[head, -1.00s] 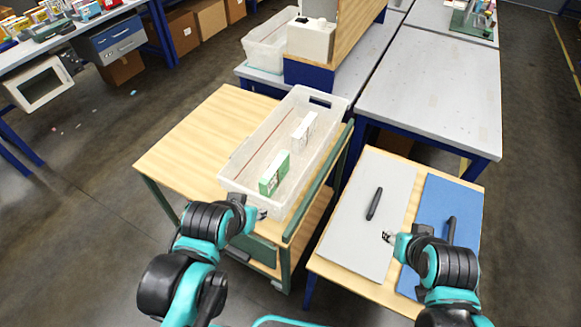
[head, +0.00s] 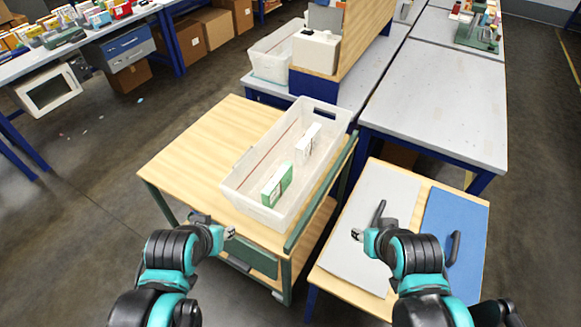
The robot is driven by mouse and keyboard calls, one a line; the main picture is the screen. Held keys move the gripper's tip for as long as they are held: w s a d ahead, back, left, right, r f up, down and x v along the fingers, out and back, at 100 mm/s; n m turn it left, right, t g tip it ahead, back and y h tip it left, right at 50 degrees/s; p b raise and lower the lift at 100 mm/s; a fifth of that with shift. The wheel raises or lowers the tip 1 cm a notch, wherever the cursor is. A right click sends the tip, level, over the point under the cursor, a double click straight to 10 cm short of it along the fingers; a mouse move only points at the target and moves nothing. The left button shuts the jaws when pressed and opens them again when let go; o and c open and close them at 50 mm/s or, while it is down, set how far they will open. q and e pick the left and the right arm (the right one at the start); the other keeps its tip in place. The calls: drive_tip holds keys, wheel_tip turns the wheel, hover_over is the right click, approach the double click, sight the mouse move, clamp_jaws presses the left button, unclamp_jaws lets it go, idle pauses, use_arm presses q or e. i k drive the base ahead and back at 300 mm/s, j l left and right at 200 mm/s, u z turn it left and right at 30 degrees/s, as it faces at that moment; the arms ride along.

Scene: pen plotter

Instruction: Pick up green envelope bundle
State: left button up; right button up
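The green envelope bundle (head: 277,184), green with a white band, stands on edge in the near part of a translucent white bin (head: 243,190). A white bundle (head: 308,142) stands farther back in the same bin. My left gripper (head: 231,233) is empty, in front of the bin's near end and apart from the bundle.
The bin rests on a wooden cart (head: 190,150) with a green frame; the cart top left of the bin is clear. Grey workbenches (head: 440,100) stand behind.

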sight(271, 194)
drive_tip(key=k+z, duration=0.35)
drive_tip(key=k+l+z, duration=0.15)
drive_tip(key=k+z, duration=0.25)
drive_tip(key=i+j+z, duration=0.2)
drive_tip(key=j+z, duration=0.2)
drive_tip(key=i+j+z, duration=0.1)
drive_tip(key=j+z, duration=0.25)
drive_tip(key=j, duration=0.2)
drive_tip(key=i+j+z, duration=0.1)
drive_tip(key=j+z, duration=0.3)
drive_tip(key=j, duration=0.5)
